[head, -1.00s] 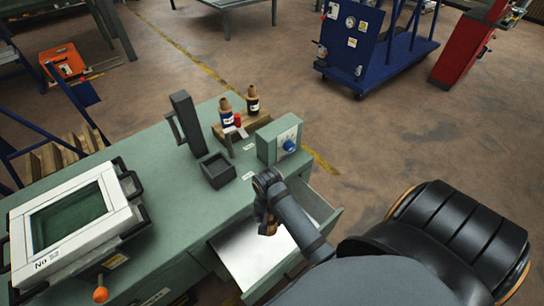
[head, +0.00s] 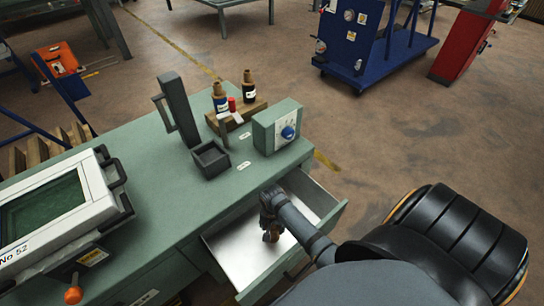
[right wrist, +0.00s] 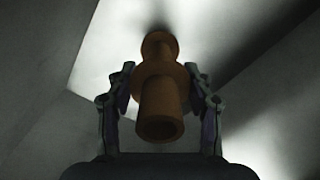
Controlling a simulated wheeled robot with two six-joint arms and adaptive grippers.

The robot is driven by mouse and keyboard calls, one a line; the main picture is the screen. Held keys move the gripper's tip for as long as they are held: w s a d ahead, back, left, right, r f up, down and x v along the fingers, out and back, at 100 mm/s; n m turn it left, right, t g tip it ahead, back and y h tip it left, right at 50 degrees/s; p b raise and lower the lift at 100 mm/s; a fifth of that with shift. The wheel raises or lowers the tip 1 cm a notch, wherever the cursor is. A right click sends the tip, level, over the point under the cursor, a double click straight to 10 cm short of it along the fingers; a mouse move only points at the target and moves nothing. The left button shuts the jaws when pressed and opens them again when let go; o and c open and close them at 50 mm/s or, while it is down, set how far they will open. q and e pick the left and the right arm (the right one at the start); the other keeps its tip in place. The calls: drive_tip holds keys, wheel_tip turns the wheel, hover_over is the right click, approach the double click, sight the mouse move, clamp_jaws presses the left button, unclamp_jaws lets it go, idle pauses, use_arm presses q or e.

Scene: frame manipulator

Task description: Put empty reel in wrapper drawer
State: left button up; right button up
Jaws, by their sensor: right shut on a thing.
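The empty reel (right wrist: 160,98) is an orange-brown spool with a flange and a hollow end. In the right wrist view it sits between the two fingers of my right gripper (right wrist: 160,80), which is shut on it. In the head view my right gripper (head: 270,226) points down within the outline of the open drawer (head: 236,246), with a little brown of the reel showing below it. The drawer is bare metal inside and looks empty. I cannot tell whether the reel touches its floor. My left gripper is out of view.
The green workbench (head: 150,200) above the drawer carries a dial box (head: 277,128), a small dark open box (head: 210,160), a wooden stand (head: 236,114) with two full reels, and a framed unit (head: 60,205) at left.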

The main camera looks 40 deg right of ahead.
sight(273, 231)
drive_tip(key=shift+f+b, duration=0.5)
drive_tip(key=shift+f, duration=1.3)
drive_tip(key=shift+f, duration=0.15)
drive_tip(key=o, duration=1.2)
wheel_tip(273, 231, up, 12)
drive_tip(key=p, duration=0.3)
drive_tip(key=shift+r, duration=0.2)
